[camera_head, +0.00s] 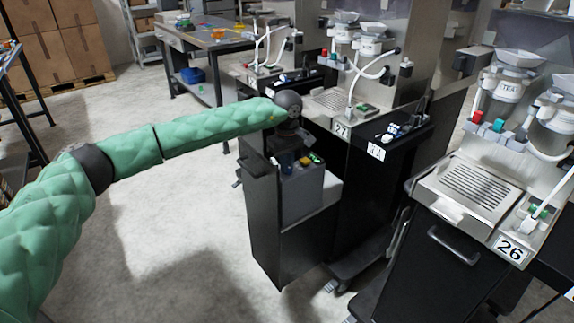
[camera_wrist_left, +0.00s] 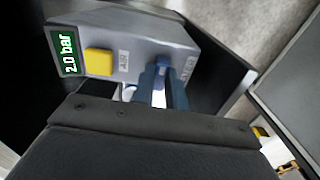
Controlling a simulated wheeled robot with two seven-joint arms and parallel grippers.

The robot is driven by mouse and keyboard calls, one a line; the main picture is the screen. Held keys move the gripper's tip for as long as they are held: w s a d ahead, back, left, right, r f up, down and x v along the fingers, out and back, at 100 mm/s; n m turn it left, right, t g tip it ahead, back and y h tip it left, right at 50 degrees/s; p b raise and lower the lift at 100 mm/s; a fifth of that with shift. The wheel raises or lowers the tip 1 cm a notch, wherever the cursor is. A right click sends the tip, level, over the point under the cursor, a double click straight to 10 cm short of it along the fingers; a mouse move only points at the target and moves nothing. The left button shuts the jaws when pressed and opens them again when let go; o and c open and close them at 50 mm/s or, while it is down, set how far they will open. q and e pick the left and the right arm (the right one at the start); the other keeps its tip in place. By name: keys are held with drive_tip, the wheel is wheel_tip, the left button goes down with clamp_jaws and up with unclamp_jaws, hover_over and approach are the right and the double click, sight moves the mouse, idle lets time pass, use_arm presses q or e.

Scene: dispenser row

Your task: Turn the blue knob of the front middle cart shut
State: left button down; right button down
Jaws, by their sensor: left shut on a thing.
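The cart's grey control box (camera_head: 302,196) sits in an open black cabinet under station 27 in the head view. My left gripper (camera_head: 287,163) reaches down onto the top of this box. In the left wrist view the blue knob (camera_wrist_left: 161,62) is on the box face, between the two fingers of my left gripper (camera_wrist_left: 163,82). The fingers are shut on it and partly hide it, so its exact angle is hard to tell. A green display (camera_wrist_left: 68,53) reads 2.0 bar, and a yellow button (camera_wrist_left: 98,62) is next to it. My right gripper is not in view.
Station 26 (camera_head: 483,187), with its black cabinet, stands close on the right. Station 27 (camera_head: 341,129) is just behind the box. A workbench (camera_head: 205,40) and cardboard boxes (camera_head: 50,50) are farther back. The floor (camera_head: 180,235) at left is clear.

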use_arm(q)
drive_tip(key=c, duration=1.4)
unclamp_jaws()
drive_tip(key=shift+c, duration=0.2)
drive_tip(key=shift+r, duration=0.1)
wheel_tip(320, 180, up, 8)
drive_tip(key=shift+f+b, duration=0.2)
drive_tip(key=shift+b, duration=0.2)
